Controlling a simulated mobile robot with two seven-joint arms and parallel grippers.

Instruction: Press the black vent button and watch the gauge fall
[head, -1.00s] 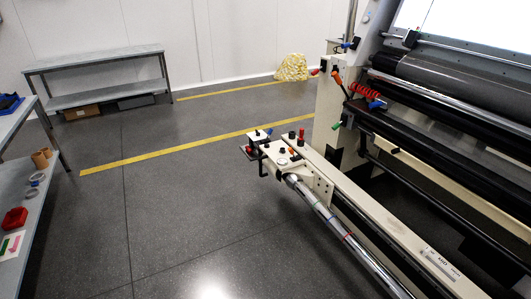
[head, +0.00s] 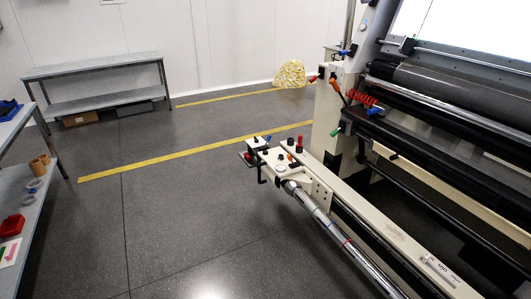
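I cannot tell which black part is the vent button, and no dial reading or needle is legible at this size. Neither of my grippers is in the head view.
The large roller machine (head: 450,85) fills the right side. A shelf table (head: 25,205) with a red bin (head: 12,225) stands at left. A grey bench (head: 95,68) is at the back wall. The grey floor between them is clear, crossed by yellow lines (head: 190,154).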

